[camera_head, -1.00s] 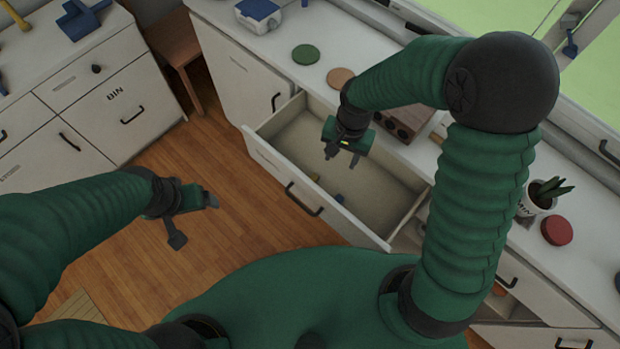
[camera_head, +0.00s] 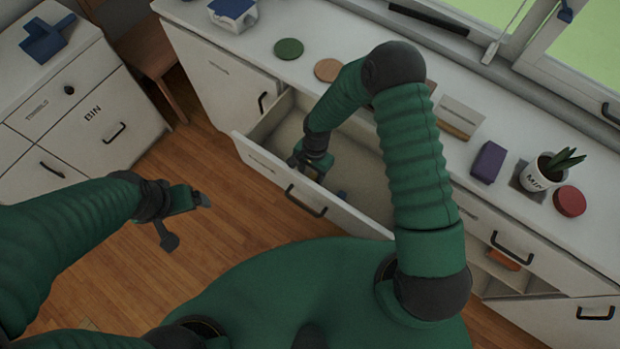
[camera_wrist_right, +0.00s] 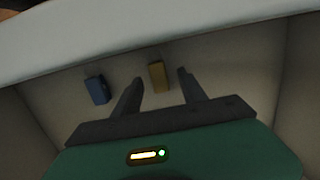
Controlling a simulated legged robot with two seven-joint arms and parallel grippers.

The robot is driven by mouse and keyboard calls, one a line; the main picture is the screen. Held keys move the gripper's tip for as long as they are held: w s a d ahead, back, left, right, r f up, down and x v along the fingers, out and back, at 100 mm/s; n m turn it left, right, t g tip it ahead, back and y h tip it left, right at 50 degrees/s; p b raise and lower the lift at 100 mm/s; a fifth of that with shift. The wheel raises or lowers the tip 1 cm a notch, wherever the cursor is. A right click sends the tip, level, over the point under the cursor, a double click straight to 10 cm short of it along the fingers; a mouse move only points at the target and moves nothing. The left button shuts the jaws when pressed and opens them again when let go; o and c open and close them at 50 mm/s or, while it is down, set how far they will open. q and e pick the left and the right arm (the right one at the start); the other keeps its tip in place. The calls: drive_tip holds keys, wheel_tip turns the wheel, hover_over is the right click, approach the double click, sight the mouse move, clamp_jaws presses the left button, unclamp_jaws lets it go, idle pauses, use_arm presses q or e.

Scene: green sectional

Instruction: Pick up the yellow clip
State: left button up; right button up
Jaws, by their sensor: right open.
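The yellow clip (camera_wrist_right: 158,76) lies on the floor of the open drawer (camera_head: 362,150). In the right wrist view it shows just beyond and between the tips of my right gripper (camera_wrist_right: 160,78), nearer the right finger. The fingers are apart and nothing is between them. In the head view my right gripper (camera_head: 308,170) reaches down inside the drawer near its front wall, and the clip is hidden there. A blue clip-like piece (camera_wrist_right: 97,90) lies left of the fingers. My left gripper (camera_head: 185,218) is open and empty over the wooden floor, left of the drawer.
The drawer's front wall (camera_head: 270,172) stands close to my right gripper. On the counter are a green disc (camera_head: 288,49), a brown disc (camera_head: 328,70), a purple box (camera_head: 488,162) and a potted plant (camera_head: 545,172). A lower drawer (camera_head: 490,268) is partly open at right.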

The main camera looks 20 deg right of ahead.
drive_tip(key=shift+f, duration=0.75)
clamp_jaws()
